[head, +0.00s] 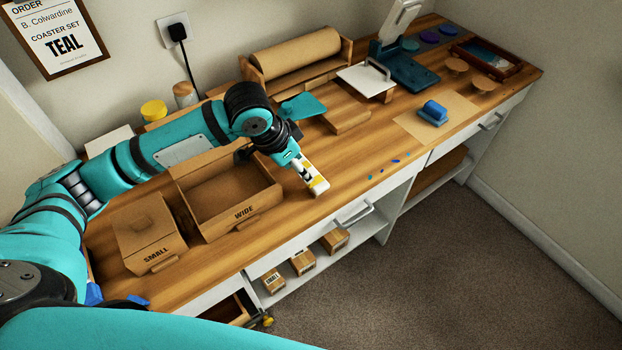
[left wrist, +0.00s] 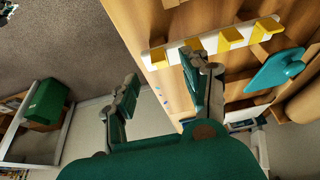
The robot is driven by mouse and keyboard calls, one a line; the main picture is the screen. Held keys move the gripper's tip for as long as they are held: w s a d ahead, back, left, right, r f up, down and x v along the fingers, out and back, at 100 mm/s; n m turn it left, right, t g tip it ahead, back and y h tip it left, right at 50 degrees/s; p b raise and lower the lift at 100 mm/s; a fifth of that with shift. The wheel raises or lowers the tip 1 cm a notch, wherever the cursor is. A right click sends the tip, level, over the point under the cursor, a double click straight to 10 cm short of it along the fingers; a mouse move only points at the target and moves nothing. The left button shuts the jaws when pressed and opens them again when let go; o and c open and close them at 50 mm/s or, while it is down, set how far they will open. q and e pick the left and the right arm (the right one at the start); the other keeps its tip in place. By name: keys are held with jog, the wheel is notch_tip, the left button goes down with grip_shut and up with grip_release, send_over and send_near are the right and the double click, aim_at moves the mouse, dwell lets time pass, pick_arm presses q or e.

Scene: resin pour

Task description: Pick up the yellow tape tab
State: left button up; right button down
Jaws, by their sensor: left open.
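Yellow tape tabs (left wrist: 230,38) sit spaced along a white strip (left wrist: 211,42) at the top of the left wrist view. In the head view the white strip (head: 320,188) with yellow marks lies near the table's front edge, partly hidden by my left gripper (head: 295,165). In the left wrist view my left gripper (left wrist: 160,66) is open with nothing between its fingers. One finger overlaps the strip in the picture beside a tab; I cannot tell whether it touches.
A teal piece (head: 303,107) lies behind the gripper. The wood surface (head: 365,150) right of the strip is mostly clear.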

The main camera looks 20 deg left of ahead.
aim_at(315, 177)
pick_arm(q)
jog(key=x, duration=0.5)
jog(key=shift+d+f+p, duration=0.15)
jog(key=shift+f+p, duration=0.15)
jog(key=shift+p, duration=0.1)
jog(key=shift+c, duration=0.3)
jog(key=c, duration=0.7)
